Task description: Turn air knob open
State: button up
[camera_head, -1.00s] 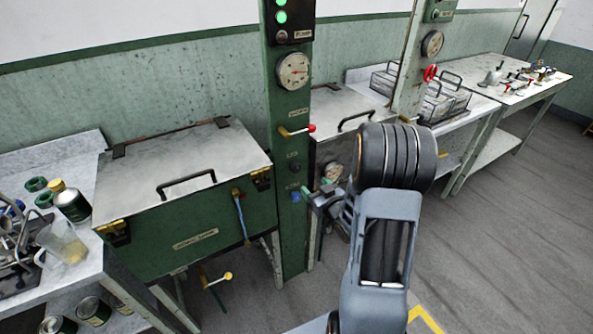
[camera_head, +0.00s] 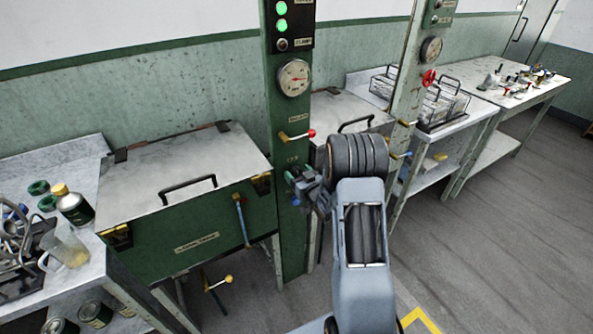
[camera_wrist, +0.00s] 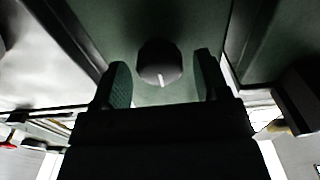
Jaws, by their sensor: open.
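A round black knob (camera_wrist: 158,60) with a white pointer line sits on a green face in the wrist view. The line is near vertical, its end toward the bottom of that picture. My gripper (camera_wrist: 162,80) is open, one finger on each side of the knob, with visible gaps; I cannot tell whether the tips reach around it.
A pressure gauge (camera_head: 294,77) and green lamps are higher on the post. A green lidded basin (camera_head: 185,168) stands to the left, with a blue-handled lever (camera_head: 242,218) close to the post. A second post (camera_head: 416,85) stands to the right. Open floor lies at the right.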

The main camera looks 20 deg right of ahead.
jog(key=shift+w+a, duration=0.1)
jog(key=shift+w, duration=0.65)
jog(key=shift+c, duration=0.5)
jog(key=c, duration=0.8)
